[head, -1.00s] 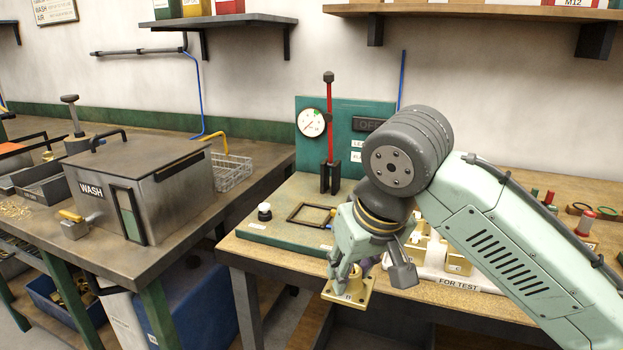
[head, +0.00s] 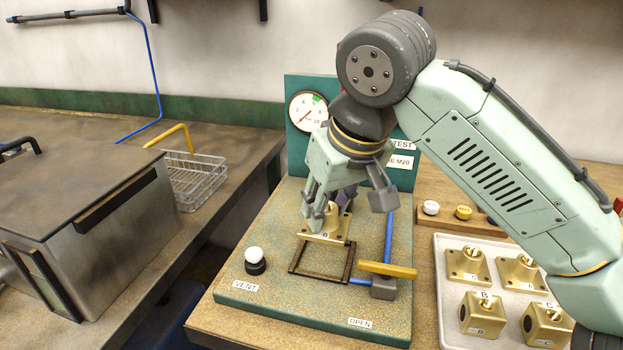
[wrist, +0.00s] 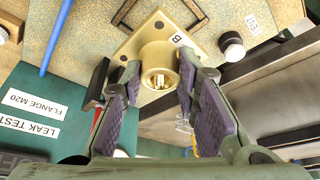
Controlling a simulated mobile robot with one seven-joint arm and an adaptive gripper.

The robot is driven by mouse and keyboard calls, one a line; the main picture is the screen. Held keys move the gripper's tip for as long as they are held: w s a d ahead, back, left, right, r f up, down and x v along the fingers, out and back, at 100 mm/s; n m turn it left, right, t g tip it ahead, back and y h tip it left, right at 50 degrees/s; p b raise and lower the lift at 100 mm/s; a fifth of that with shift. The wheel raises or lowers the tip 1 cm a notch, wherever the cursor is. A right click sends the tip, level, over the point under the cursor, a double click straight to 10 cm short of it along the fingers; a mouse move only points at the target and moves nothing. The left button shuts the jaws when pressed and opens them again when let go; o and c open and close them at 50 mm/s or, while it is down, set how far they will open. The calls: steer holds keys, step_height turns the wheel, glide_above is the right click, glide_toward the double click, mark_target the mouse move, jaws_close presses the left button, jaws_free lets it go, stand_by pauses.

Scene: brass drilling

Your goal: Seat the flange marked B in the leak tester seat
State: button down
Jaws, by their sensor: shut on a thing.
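The brass flange marked B (head: 324,239) is a square plate with corner holes and a central hub. My gripper (head: 330,212) is shut on its hub, which also shows between the purple pads in the wrist view (wrist: 158,62). The leak tester seat (head: 297,258) is a dark square frame on the green tester base (head: 270,297). The flange appears above the back part of the frame. I cannot tell how high it is or whether it touches. The frame's corner shows beyond the flange in the wrist view (wrist: 208,24).
A black-and-white vent knob (head: 254,260) stands left of the seat. A yellow-handled valve (head: 388,269) and blue pipe are close on its right. The gauge panel (head: 297,150) rises behind. A white tray (head: 455,340) with brass parts is at the right.

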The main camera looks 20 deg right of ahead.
mark_target(330, 234)
steer(key=shift+w, duration=0.45)
steer(key=shift+s+f+b, duration=0.15)
steer(key=shift+f+b, duration=0.45)
steer(key=shift+b, duration=0.1)
steer(key=shift+f+b, duration=1.6)
steer(key=shift+f, duration=0.4)
steer(key=shift+s, duration=0.1)
steer(key=shift+f, duration=0.6)
stand_by(0.6)
steer(key=shift+s+f, duration=0.1)
steer(key=shift+s, duration=0.05)
stand_by(0.3)
steer(key=c, duration=1.2)
jaws_free()
steer(key=shift+f, duration=0.1)
steer(key=shift+o, duration=0.7)
